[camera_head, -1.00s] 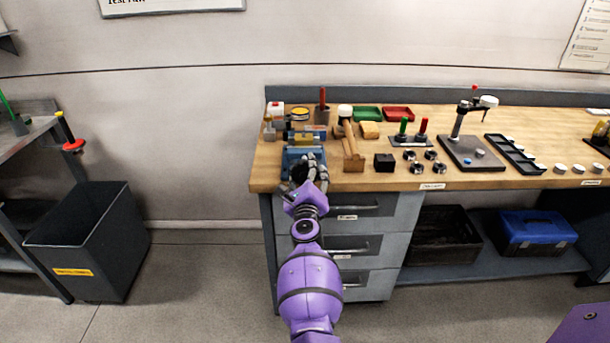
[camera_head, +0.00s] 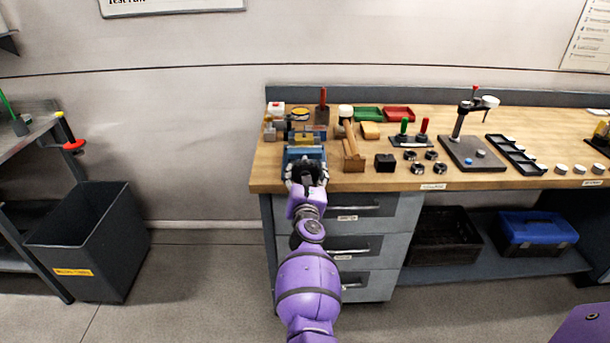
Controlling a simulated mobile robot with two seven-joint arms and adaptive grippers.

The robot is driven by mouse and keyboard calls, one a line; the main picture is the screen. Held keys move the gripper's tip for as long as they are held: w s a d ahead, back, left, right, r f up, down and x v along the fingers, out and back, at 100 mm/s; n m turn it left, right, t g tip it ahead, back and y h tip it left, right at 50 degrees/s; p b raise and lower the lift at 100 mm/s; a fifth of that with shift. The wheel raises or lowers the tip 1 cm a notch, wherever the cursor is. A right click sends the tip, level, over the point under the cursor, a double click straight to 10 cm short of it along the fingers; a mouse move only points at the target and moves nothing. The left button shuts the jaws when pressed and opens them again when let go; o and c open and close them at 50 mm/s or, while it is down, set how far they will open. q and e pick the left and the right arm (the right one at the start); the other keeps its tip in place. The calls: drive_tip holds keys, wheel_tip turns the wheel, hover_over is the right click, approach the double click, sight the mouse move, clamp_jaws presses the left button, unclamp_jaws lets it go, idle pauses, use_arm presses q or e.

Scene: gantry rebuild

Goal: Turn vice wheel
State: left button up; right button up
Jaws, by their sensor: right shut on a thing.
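The blue vice (camera_head: 304,153) stands at the left front of the wooden workbench, with a brass-coloured block (camera_head: 305,139) at its jaws. The dark vice wheel (camera_head: 307,170) faces me at the bench's front edge and is partly hidden by my gripper. My right gripper (camera_head: 307,176) is shut on the wheel, its grey fingers on the left and right of it. The purple right arm reaches up to it from below. My left gripper is not in view.
The workbench (camera_head: 460,178) holds a wooden mallet (camera_head: 353,147) close right of the vice, a green tray (camera_head: 368,114), a red tray (camera_head: 398,114) and a press stand (camera_head: 470,150). Drawers (camera_head: 375,245) lie below. A dark bin (camera_head: 90,240) stands on the floor at left.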

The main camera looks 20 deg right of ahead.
drive_tip(key=shift+m, duration=1.1)
drive_tip(key=shift+a, duration=0.1)
drive_tip(key=o, duration=1.1)
